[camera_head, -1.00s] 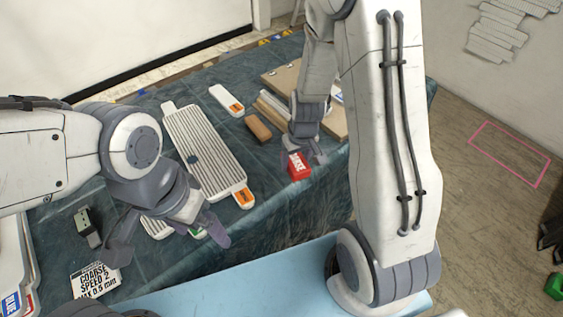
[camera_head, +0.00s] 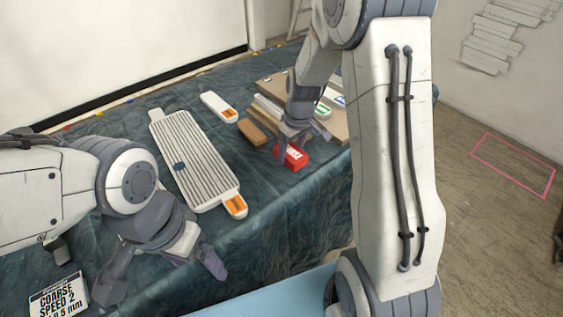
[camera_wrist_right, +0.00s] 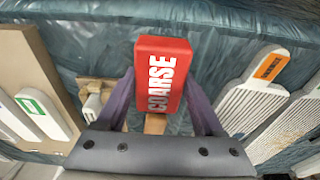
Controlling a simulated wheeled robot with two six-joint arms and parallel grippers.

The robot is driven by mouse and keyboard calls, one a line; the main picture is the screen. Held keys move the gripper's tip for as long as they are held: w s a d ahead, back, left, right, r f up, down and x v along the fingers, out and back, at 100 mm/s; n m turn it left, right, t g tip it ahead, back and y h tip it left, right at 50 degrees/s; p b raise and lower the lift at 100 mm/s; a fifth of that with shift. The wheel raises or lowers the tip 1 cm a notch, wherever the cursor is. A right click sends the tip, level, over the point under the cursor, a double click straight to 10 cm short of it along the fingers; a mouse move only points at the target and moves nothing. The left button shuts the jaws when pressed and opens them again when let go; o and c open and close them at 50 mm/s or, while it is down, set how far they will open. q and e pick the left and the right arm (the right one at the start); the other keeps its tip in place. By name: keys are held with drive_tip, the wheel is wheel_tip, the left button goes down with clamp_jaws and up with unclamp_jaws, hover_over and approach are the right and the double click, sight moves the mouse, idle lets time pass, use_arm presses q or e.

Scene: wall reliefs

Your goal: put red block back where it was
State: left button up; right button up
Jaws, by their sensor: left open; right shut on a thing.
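The red block (camera_head: 291,156), lettered COARSE in the right wrist view (camera_wrist_right: 163,74), is near the front edge of the cloth-covered table. My right gripper (camera_head: 287,148) is shut on it, with a finger on each side in the wrist view. In the head view the block looks tilted; I cannot tell whether it touches the cloth. A brown block (camera_head: 252,132) lies just beyond it to the left. My left gripper (camera_head: 158,280) is open and empty, at lower left near the table's front.
A long ribbed board (camera_head: 195,160) with an orange label lies left of the red block. A smaller white piece (camera_head: 219,106) lies behind. A wooden board (camera_head: 334,124) with white pieces is at right. A COARSE SPEED 2 card (camera_head: 58,299) is at lower left. Cloth around the block is partly clear.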

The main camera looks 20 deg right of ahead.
sight(281, 170)
drive_tip(key=shift+w+a+f, duration=0.95)
drive_tip(key=shift+w+a, duration=0.05)
drive_tip(key=shift+w, duration=0.05)
wheel_tip(281, 170, down, 4)
drive_tip(key=shift+r, duration=0.1)
drive_tip(key=shift+f, duration=0.2)
drive_tip(key=o, duration=1.4)
drive_tip(key=shift+o, duration=0.2)
